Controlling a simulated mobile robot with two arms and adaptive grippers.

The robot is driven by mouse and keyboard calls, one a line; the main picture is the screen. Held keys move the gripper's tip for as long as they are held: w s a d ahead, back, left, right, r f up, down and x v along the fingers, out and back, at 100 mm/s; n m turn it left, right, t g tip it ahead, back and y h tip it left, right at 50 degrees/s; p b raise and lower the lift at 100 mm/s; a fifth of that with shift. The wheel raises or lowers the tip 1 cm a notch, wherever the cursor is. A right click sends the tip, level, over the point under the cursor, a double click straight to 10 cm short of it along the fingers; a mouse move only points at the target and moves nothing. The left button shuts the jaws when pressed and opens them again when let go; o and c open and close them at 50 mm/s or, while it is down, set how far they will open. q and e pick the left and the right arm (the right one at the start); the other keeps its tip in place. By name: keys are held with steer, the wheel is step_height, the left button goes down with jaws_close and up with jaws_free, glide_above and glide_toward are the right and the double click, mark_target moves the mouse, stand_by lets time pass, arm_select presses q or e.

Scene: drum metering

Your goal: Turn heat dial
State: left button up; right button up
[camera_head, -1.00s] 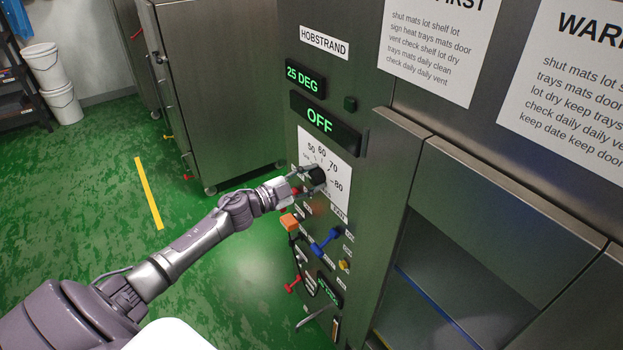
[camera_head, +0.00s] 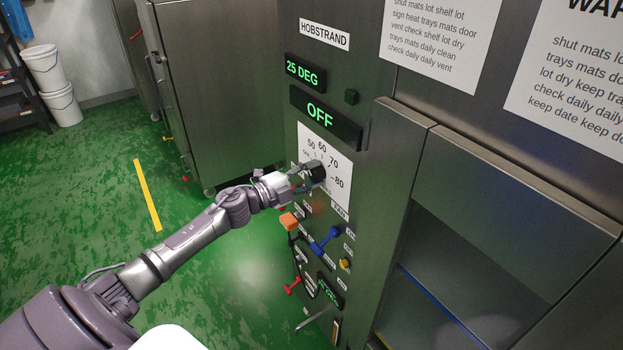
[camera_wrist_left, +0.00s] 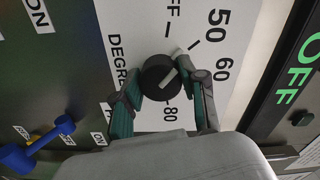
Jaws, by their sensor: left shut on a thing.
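The heat dial is a black round knob (camera_head: 314,171) on a white scale plate (camera_head: 341,187) marked OFF, 50, 60, 70 and 80, on the steel panel. My left gripper (camera_head: 305,176) is shut on the knob, with one finger on each side of it. In the left wrist view the knob (camera_wrist_left: 160,77) sits between the green and grey fingers (camera_wrist_left: 165,92). The pale pointer line on the knob shows there, but I cannot tell exactly which mark it points at. My right gripper is not in view.
Green displays read 25 DEG (camera_head: 304,72) and OFF (camera_head: 321,116) above the dial. Below it are an orange knob (camera_head: 289,220), a blue lever (camera_head: 325,241), a yellow knob (camera_head: 345,264) and a red handle (camera_head: 293,286). An open steel recess lies right; green floor is clear left.

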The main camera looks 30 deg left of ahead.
arm_select(q)
steer(key=shift+m+b, duration=0.35)
steer(key=shift+m, duration=0.55)
steer(key=o, duration=1.1)
steer(key=shift+o, duration=0.2)
steer(key=v, duration=1.2)
